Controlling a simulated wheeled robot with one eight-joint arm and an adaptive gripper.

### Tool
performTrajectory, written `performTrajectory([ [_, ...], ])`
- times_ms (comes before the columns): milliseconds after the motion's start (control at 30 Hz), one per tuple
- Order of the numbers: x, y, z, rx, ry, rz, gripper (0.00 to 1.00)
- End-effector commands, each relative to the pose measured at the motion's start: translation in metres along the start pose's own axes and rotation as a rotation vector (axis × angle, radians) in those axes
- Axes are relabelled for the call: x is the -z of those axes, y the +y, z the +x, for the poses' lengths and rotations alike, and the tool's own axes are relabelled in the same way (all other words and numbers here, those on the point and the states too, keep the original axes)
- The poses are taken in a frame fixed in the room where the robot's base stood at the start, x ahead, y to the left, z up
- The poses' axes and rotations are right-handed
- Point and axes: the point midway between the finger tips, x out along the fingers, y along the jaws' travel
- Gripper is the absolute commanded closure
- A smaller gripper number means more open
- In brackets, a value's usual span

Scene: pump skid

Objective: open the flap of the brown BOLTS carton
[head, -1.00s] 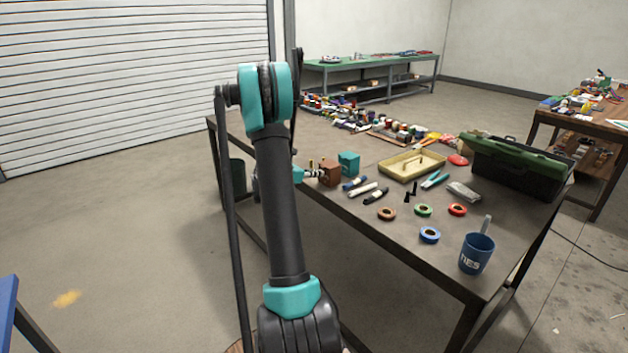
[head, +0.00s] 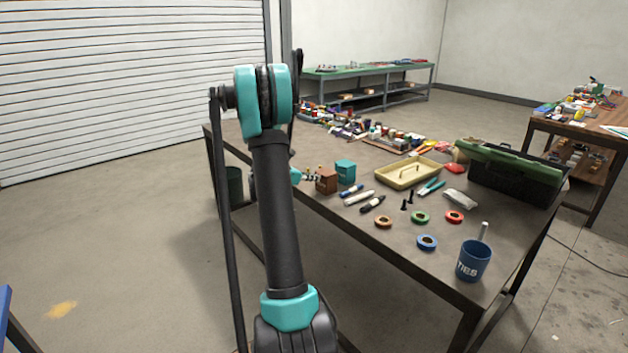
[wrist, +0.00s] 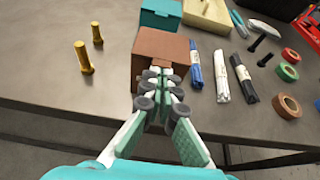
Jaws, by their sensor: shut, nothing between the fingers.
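The brown BOLTS carton (head: 326,182) stands near the left part of the workbench's front edge, beside a teal carton (head: 346,171). In the wrist view the brown carton (wrist: 160,46) is straight ahead of my gripper (wrist: 158,84). My gripper is shut and empty, its fingertips in front of the carton's near face and overlapping it in the picture. I cannot tell whether they touch it. The fingers hide part of that face. The carton's top looks closed, and no lifted flap shows. In the head view my arm hides most of the gripper.
Two brass bolts (wrist: 83,56) stand left of the carton. A yellow tray (head: 409,172), tape rolls (head: 427,242), a blue cup (head: 473,261) and a dark green toolbox (head: 515,172) are farther right.

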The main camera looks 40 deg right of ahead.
Motion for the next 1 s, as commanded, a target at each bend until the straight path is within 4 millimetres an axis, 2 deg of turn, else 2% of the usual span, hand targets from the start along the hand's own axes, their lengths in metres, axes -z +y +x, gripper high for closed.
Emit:
performTrajectory([
  [367, -0.017, -0.001, -0.005, 0.002, 0.161, 0.001, 1.0],
  [667, -0.044, -0.001, -0.007, 0.002, 0.44, 0.003, 1.0],
  [1000, -0.074, -0.001, -0.001, 0.002, 0.764, 0.004, 1.0],
])
